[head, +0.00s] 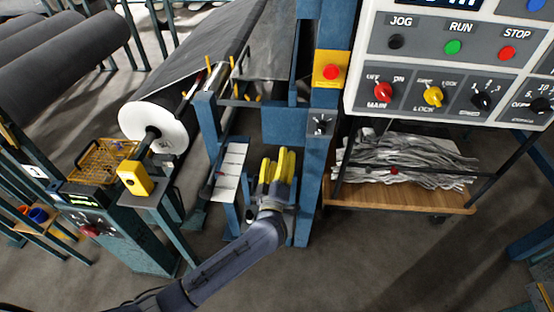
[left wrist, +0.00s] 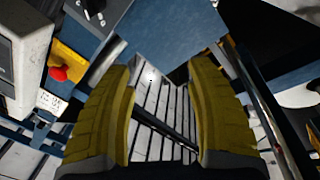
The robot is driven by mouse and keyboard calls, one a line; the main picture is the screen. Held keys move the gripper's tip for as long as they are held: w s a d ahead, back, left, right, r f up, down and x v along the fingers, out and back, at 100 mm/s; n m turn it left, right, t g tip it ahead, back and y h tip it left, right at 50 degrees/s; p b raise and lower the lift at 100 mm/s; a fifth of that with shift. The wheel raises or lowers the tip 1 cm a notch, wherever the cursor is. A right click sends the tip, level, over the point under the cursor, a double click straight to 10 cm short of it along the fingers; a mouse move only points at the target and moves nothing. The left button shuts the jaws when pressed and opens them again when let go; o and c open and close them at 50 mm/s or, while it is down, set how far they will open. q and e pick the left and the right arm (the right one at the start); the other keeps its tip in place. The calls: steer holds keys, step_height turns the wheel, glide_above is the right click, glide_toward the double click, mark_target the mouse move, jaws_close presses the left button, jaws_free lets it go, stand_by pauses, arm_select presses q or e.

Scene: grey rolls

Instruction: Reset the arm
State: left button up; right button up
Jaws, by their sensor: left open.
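My left arm comes in from the lower left in the head view. Its gripper (head: 277,166) has yellow fingers and is in front of the blue machine frame (head: 290,126). In the left wrist view the two yellow fingers (left wrist: 163,110) stand apart with nothing held between them. Behind the gap are pale slatted panels (left wrist: 165,108) and a blue plate (left wrist: 170,32). My right gripper is in neither view.
A control panel (head: 455,60) with buttons and knobs hangs at the upper right. A yellow box with a red button (head: 331,72) is on the blue post. A wooden shelf (head: 400,196) holds grey strips (head: 400,162). A grey roll (head: 65,58) lies at the left. Grey floor (head: 400,255) is clear at the lower right.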

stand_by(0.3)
